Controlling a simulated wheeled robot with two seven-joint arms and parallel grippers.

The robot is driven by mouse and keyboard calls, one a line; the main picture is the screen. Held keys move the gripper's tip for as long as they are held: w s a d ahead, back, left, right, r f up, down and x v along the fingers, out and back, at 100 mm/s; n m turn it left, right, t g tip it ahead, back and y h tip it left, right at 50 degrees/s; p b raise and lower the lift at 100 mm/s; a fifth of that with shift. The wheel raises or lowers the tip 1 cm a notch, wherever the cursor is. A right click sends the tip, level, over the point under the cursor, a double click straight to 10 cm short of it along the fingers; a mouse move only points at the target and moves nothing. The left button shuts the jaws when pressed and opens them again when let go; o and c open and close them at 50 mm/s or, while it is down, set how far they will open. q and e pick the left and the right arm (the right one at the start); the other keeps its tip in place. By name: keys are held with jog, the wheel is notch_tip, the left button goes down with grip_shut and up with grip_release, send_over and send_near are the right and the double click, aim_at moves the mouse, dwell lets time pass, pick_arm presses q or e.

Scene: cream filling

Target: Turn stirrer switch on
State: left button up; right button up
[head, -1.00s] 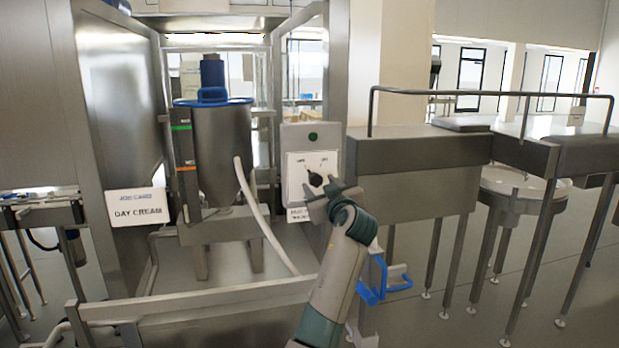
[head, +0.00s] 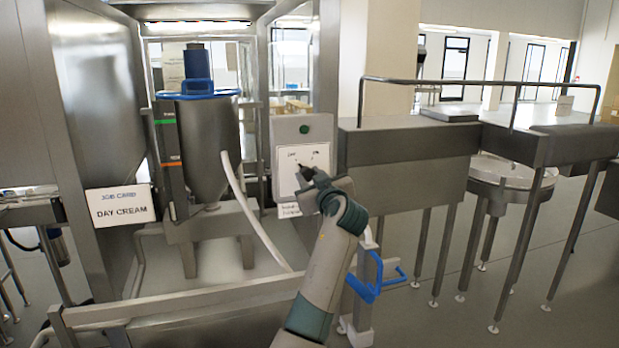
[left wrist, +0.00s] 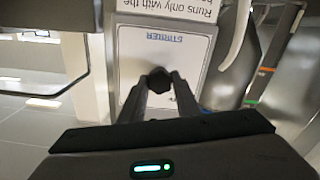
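The stirrer switch is a light panel (head: 288,150) with a green lamp on its grey box and a black knob. The knob (left wrist: 159,80) shows in the left wrist view below the upside-down word STIRRER. My left gripper (head: 306,178) is at the panel in the head view and partly hides the knob. In the left wrist view the left gripper's two fingers (left wrist: 160,86) stand one on each side of the knob, close to it. Whether they press on it I cannot tell. My right gripper is not in view.
A steel mixing vessel (head: 205,145) with a blue lid stands left of the panel, with a pale hose (head: 252,222) beside it. A DAY CREAM card (head: 121,206) hangs farther left. A steel bench (head: 405,160) is close on the right. A blue handle (head: 369,283) is beside my left forearm.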

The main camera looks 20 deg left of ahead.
pick_arm(q)
jog(key=shift+m, duration=0.3)
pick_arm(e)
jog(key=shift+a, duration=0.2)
pick_arm(q)
jog(key=shift+m, duration=0.5)
jog(key=m, duration=0.3)
jog(key=shift+r, duration=0.1)
jog(key=m, duration=0.2)
jog(key=shift+m+p, duration=0.35)
jog(key=shift+m, duration=0.05)
jog(key=m+p, duration=0.1)
jog(key=m, duration=0.1)
jog(key=shift+m, duration=0.3)
jog(key=m+p, duration=0.1)
jog(key=m, duration=0.2)
jog(key=shift+m+p, duration=0.35)
jog(key=shift+m, duration=0.15)
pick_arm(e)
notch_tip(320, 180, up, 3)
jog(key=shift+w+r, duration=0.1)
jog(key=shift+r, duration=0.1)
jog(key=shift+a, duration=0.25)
